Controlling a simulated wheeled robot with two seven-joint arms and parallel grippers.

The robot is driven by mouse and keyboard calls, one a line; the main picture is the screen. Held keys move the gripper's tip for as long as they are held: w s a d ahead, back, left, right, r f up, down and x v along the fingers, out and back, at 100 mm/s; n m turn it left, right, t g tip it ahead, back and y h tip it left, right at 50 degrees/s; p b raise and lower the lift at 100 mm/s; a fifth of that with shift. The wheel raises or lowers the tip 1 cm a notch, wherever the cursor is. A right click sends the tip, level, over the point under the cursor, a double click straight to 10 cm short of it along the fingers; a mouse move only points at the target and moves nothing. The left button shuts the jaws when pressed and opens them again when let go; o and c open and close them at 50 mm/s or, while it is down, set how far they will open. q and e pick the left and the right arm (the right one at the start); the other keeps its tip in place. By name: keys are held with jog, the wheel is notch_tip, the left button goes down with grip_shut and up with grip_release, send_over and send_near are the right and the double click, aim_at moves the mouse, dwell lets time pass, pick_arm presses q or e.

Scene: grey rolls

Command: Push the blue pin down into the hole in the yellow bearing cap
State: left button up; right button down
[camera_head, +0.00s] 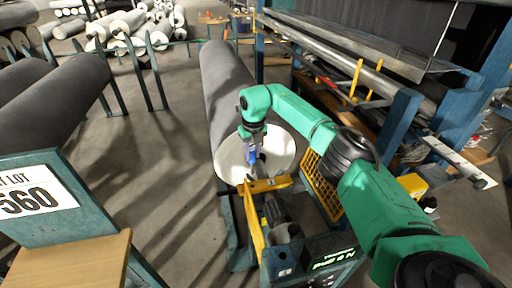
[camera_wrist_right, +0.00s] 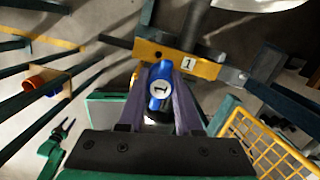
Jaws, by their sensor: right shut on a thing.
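My right gripper (camera_head: 253,155) points down in front of the white end of the big grey roll. It is shut on the blue pin (camera_head: 252,158), which shows just below the fingers. The yellow bearing cap (camera_head: 266,185) lies just below the pin in the head view. In the wrist view the cap (camera_wrist_right: 206,68), also labelled "1", is partly covered by the pin.
The large grey roll (camera_head: 222,80) rests on a teal stand behind the gripper. A yellow mesh guard (camera_head: 322,185) stands close to the right. A sign board (camera_head: 40,200) and wooden board (camera_head: 68,264) are at the left. The floor (camera_head: 165,185) between is clear.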

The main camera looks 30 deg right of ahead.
aim_at(253, 162)
jog(key=shift+a+r, duration=0.1)
jog(key=shift+a, duration=0.05)
jog(key=shift+d+p, duration=0.2)
jog(key=shift+p, duration=0.2)
notch_tip(253, 162, down, 6)
jog(key=b, duration=0.3)
jog(key=shift+r, duration=0.1)
dwell(0.4)
jog(key=shift+f+b, duration=2.55)
jog(key=shift+f, duration=1.2)
jog(key=c, duration=0.5)
grip_release()
